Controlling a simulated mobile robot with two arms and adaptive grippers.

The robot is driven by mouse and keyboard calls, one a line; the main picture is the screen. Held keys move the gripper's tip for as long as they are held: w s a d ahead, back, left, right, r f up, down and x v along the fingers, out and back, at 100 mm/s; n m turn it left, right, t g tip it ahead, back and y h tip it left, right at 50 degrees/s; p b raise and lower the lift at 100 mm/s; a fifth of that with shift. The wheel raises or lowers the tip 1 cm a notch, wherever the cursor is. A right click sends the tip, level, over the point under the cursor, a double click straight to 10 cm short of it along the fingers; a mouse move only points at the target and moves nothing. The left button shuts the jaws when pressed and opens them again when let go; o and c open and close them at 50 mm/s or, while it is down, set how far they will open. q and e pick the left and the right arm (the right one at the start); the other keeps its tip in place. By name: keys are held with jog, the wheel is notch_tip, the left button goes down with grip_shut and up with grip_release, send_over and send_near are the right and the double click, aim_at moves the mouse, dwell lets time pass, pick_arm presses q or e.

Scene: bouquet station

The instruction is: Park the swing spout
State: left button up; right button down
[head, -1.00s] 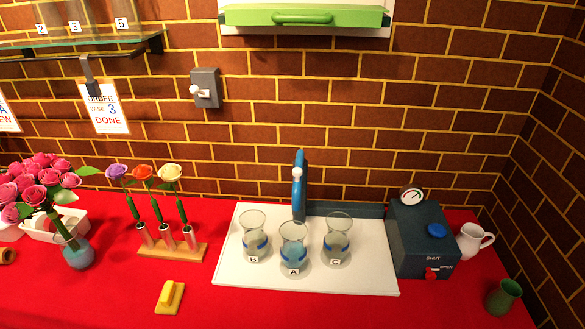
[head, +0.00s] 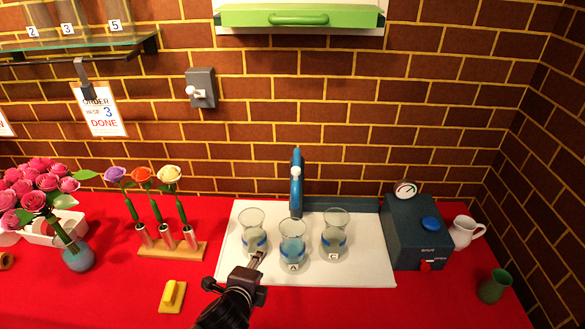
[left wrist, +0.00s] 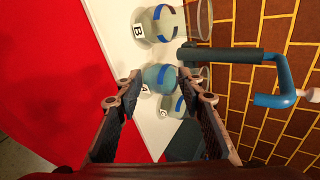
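The swing spout (head: 296,188) is blue with a white knob (head: 295,170). It stands at the back of the white tray (head: 360,275), behind the middle vase A (head: 292,254). In the left wrist view the blue bent pipe (left wrist: 283,80) and a dark arm (left wrist: 225,55) reach above the vases. My left gripper (head: 257,258) is low at the tray's front edge, in front of vase B (head: 252,222). It is open and empty; its two fingers (left wrist: 165,90) are spread in the wrist view and apart from the spout. My right gripper is not in view.
Vase C (head: 336,222) stands right of A. A dark box with gauge (head: 412,230) and a white jug (head: 464,232) are at right, with a green cup (head: 494,287). A flower rack (head: 172,250) and yellow block (head: 172,296) are left. The brick wall is close behind.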

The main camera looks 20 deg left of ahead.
pick_arm(q)
jog(key=w+r+m+t, duration=0.4)
jog(key=w+r+m, duration=0.3)
jog(key=r+m, duration=0.15)
jog(key=m+t+h, duration=0.3)
jog(key=m+h, duration=0.1)
jog(key=m, duration=0.8)
send_near(294, 172)
jog(key=w, duration=0.4)
jog(key=shift+n, duration=0.25)
jog(key=w, duration=0.2)
jog(key=w+p, duration=0.1)
jog(key=w, duration=0.1)
jog(key=w+d+p, duration=0.1)
jog(key=w, duration=0.2)
jog(key=shift+d, duration=0.1)
grip_shut()
